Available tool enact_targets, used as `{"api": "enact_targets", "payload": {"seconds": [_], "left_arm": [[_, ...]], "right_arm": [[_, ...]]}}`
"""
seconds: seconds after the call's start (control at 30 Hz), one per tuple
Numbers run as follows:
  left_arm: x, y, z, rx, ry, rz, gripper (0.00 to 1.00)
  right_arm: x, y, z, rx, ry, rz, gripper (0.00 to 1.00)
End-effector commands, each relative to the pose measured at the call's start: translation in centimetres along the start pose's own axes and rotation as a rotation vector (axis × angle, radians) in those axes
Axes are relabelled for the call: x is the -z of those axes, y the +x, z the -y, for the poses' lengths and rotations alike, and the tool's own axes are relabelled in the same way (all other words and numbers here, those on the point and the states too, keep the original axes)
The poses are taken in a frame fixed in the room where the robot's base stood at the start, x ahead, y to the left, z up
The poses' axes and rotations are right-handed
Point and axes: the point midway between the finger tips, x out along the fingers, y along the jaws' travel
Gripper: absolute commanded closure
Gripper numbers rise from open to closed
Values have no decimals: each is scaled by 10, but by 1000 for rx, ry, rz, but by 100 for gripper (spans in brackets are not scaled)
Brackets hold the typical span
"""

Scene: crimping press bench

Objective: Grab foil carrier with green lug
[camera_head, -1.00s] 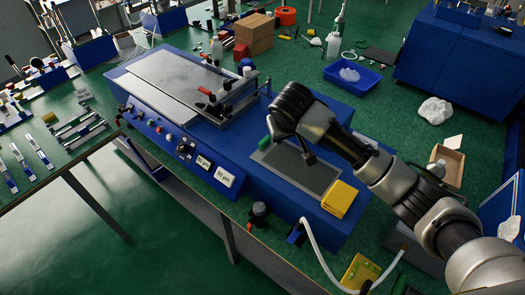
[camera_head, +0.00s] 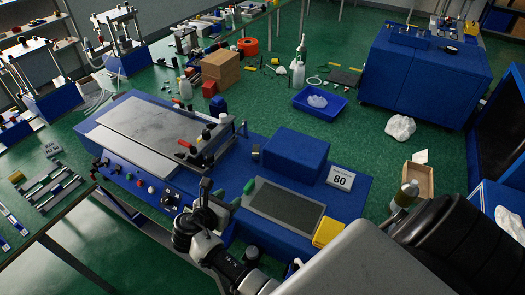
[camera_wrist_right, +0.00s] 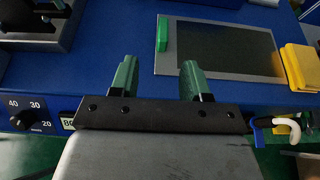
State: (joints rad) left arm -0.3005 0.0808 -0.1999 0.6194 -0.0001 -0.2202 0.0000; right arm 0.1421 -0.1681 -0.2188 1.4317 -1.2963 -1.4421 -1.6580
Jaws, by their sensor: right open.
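The foil carrier (camera_head: 290,205) is a flat grey frame with a dark panel, lying on the blue press bed. Its upright green lug (camera_head: 250,187) stands at its left edge. The right wrist view also shows the carrier (camera_wrist_right: 225,47) and the lug (camera_wrist_right: 162,33). My right gripper (camera_head: 222,201) is near the bed's front edge, to the lower left of the carrier. In the right wrist view its two green-tipped fingers (camera_wrist_right: 157,72) are spread and empty, with the lug beyond the gap between them and apart from both. My left gripper is not in view.
A yellow block (camera_head: 327,233) touches the carrier's right end. A blue block (camera_head: 295,152) and an "80" sign (camera_head: 341,178) stand behind it. The press plate with red-handled clamps (camera_head: 150,130) is to the left. A knob (camera_wrist_right: 22,121) is on the front panel.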

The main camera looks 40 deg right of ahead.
Motion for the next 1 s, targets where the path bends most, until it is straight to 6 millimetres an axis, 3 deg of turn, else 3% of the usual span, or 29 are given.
{"api": "enact_targets", "payload": {"seconds": [0.33,0.53,0.8,1.0], "left_arm": [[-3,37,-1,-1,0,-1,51],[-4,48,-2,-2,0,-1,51],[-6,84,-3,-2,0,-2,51],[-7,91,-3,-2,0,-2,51]], "right_arm": [[5,48,1,2,-8,7,53],[3,63,2,2,-7,6,53],[6,96,5,1,-6,6,53],[2,107,5,0,-7,4,53]]}}
